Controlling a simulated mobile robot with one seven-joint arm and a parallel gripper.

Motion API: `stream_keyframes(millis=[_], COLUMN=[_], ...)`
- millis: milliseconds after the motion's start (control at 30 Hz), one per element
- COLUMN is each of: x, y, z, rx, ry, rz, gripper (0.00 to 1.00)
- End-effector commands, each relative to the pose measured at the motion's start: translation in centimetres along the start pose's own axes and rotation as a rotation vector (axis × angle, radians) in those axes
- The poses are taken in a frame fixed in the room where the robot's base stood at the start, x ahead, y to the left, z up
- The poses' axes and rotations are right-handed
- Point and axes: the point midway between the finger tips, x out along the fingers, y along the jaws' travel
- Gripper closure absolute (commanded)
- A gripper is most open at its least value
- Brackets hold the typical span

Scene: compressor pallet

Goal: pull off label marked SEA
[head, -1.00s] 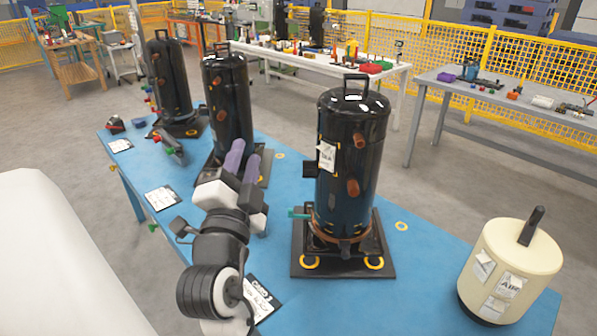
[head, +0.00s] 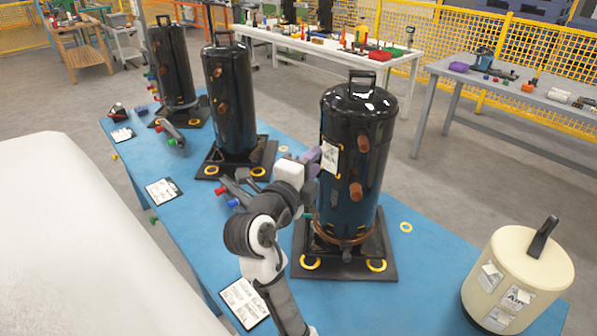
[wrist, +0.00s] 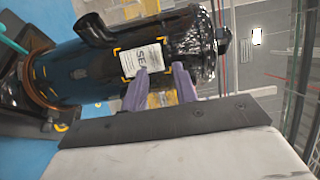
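The white SEA label (head: 330,158) is on the side of the nearest black compressor (head: 352,110). In the wrist view the label (wrist: 140,62) reads SEA, has yellow corner marks around it and looks attached. My gripper (head: 312,162) is at the compressor's left side, close to the label. In the wrist view the two purple fingers of my gripper (wrist: 161,72) are apart with nothing held between them. The left fingertip overlaps the label's lower edge; the right one is beyond its right edge. I cannot tell whether either touches it.
Copper pipe stubs (head: 356,192) stick out of the compressor. A cream canister (head: 517,270) with labels stands at the front right. Two more black compressors (head: 228,95) stand further back on the blue pallet top (head: 200,235). Paper sheets (head: 243,300) lie along its left edge.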

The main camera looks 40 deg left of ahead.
Motion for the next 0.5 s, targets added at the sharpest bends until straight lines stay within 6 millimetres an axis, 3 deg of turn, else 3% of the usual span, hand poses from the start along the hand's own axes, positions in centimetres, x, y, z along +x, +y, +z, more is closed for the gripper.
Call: stream_keyframes(millis=[200, 500], x=[3.2, 4.5], y=[-0.1, 0.0], z=[0.0, 0.0], rx=[-0.001, -0.001], ry=[0.0, -0.001], rz=[0.0, 0.0], gripper=[0.71, 0.71])
